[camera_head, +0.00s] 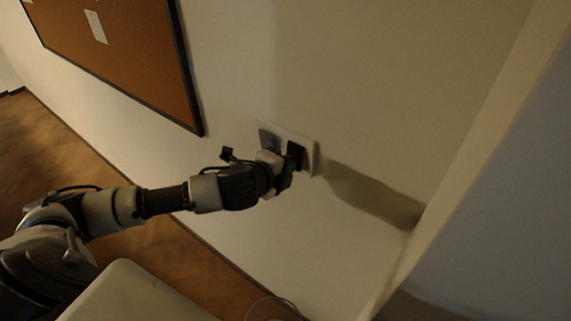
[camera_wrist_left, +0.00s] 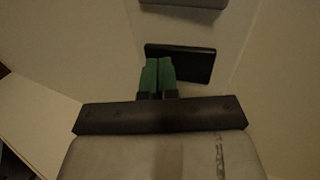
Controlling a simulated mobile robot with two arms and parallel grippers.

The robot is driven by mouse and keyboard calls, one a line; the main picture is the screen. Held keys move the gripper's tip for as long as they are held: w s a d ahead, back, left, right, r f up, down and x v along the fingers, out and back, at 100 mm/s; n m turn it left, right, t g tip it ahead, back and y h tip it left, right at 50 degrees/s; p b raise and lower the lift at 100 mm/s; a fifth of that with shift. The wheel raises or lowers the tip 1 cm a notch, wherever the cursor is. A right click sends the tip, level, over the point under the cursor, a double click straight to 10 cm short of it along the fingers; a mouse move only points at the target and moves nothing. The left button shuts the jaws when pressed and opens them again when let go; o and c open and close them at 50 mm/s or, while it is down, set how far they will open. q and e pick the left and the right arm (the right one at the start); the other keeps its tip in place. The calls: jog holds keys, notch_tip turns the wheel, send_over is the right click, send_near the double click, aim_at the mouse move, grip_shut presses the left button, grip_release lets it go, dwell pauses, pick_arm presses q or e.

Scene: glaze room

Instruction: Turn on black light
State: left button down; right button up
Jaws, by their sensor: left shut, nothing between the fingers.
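A white switch plate (camera_head: 308,146) is on the pale wall. It carries a grey switch (camera_head: 267,138) on the left and a black switch (camera_head: 297,153) on the right. My left gripper (camera_head: 287,170) is at the plate, close to the black switch and partly covering the plate's lower part. In the left wrist view its green fingertips (camera_wrist_left: 157,75) are together and empty, at the lower edge of the black switch (camera_wrist_left: 190,62). I cannot tell whether they touch it. The grey switch (camera_wrist_left: 185,4) is cut off at the top there. My right gripper is not in view.
A cork board (camera_head: 120,50) with a dark frame hangs on the wall left of the plate. A wall edge or corner (camera_head: 470,140) stands to the right. Wooden floor (camera_head: 150,250) shows below. The wall between the plate and the corner is bare, with a shadow on it.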

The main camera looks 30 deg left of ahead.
pick_arm(q)
jog(key=shift+f, duration=0.1)
jog(key=shift+w+t+b, duration=0.15)
jog(key=shift+t+b, duration=0.15)
jog(key=shift+b, duration=0.2)
jog(key=shift+r+p, duration=0.9)
